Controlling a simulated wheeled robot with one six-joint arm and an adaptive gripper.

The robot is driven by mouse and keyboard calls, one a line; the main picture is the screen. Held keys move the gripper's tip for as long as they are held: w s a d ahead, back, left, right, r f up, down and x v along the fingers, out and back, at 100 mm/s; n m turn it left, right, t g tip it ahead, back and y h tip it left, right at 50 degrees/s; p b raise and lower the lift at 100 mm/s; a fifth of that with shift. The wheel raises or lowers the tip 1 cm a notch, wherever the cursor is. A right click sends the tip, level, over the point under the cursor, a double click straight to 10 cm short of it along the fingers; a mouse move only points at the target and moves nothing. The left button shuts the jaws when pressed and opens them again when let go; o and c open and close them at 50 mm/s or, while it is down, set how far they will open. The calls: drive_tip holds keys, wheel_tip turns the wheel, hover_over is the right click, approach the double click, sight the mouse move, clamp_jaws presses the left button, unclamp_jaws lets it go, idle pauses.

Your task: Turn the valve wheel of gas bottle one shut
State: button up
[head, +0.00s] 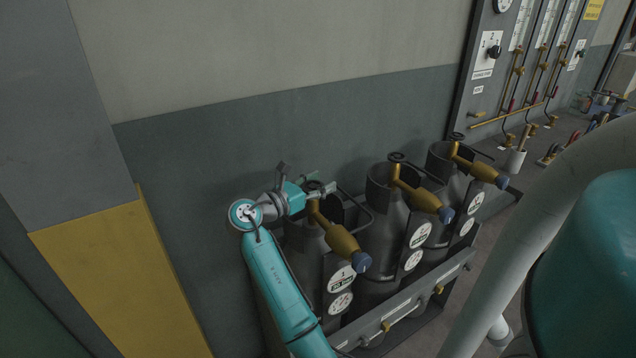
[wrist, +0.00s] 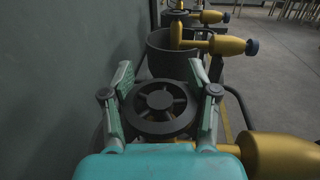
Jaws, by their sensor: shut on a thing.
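Gas bottle one (head: 308,262) is the nearest of three dark bottles in a rack in the head view, with a label marked 1. Its brass valve (head: 338,236) points to the lower right and ends in a blue-grey cap. Its dark spoked valve wheel (wrist: 160,108) lies in the middle of the wrist view; in the head view my gripper mostly hides it. My gripper (wrist: 160,95) is shut on the wheel, one finger on each side of the rim. In the head view my gripper (head: 322,187) reaches in from the left over the bottle top.
Bottle two (head: 385,243) and bottle three (head: 443,162) stand behind in the same row with similar brass valves. A metal rail (head: 410,300) runs along the rack front. The wall (head: 210,150) is close on the left.

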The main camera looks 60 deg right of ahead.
sight(322, 185)
drive_tip(key=m+g+y, duration=0.3)
drive_tip(key=m+g, duration=0.1)
drive_tip(key=s+m+g+y, duration=0.1)
drive_tip(key=g+y, duration=0.1)
drive_tip(key=g, duration=0.1)
drive_tip(key=shift+a+m+y, duration=0.3)
drive_tip(key=shift+a+m, duration=0.05)
drive_tip(key=shift+m, duration=0.05)
drive_tip(key=shift+f, duration=0.1)
drive_tip(key=o, duration=1)
wheel_tip(322, 185, up, 10)
drive_tip(key=shift+r, duration=0.1)
drive_tip(key=shift+c, duration=0.2)
